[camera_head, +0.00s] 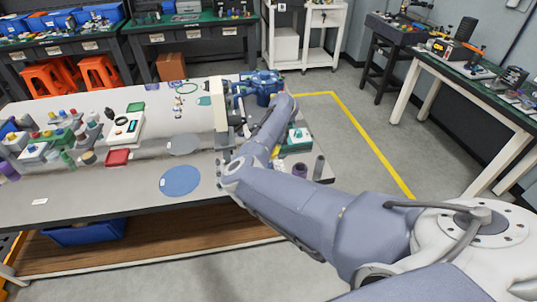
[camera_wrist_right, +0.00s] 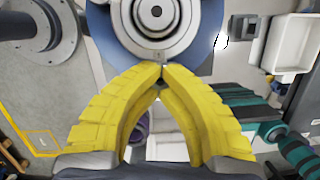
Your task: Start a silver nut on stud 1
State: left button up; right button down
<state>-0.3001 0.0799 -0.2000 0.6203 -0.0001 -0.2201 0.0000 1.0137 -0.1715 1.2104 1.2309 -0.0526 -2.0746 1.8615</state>
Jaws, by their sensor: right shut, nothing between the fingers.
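My right gripper's yellow fingers (camera_wrist_right: 162,70) are shut, tips together, with nothing between them in the right wrist view. In the head view only a bit of yellow finger (camera_head: 275,153) shows past my right arm. Just beyond the tips is a round grey ringed part (camera_wrist_right: 157,14) on a blue body (camera_wrist_right: 209,30); I cannot tell whether the tips touch it. The blue fitting (camera_head: 264,85) stands at the table's far right in the head view, partly hidden by my right arm. I cannot make out a silver nut or stud 1. My left gripper is not in view.
The grey table (camera_head: 110,200) holds a blue disc (camera_head: 180,181), a grey disc (camera_head: 184,144), a red block (camera_head: 118,157) and several small coloured items at left. A cream upright block (camera_head: 220,115) stands beside the blue fitting. The table's front middle is clear.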

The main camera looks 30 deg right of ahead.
jog(key=shift+s+a+f, duration=0.1)
jog(key=shift+f, duration=0.05)
jog(key=shift+a+m, duration=0.1)
jog(key=shift+m, duration=0.8)
jog(key=c, duration=2.1)
grip_release()
jog(key=o, duration=0.6)
jog(key=shift+r, duration=0.45)
jog(key=shift+w+a+r+v, duration=0.15)
jog(key=shift+a+v, duration=0.1)
jog(key=shift+v, duration=1.1)
jog(key=shift+w+a+v, duration=0.2)
jog(key=shift+a+v, duration=0.05)
jog(key=shift+v, duration=1.1)
jog(key=shift+w+a+r+v, duration=0.15)
jog(key=shift+a+v, duration=0.1)
jog(key=shift+v, duration=1.1)
jog(key=shift+d+f, duration=0.1)
jog(key=shift+d, duration=0.05)
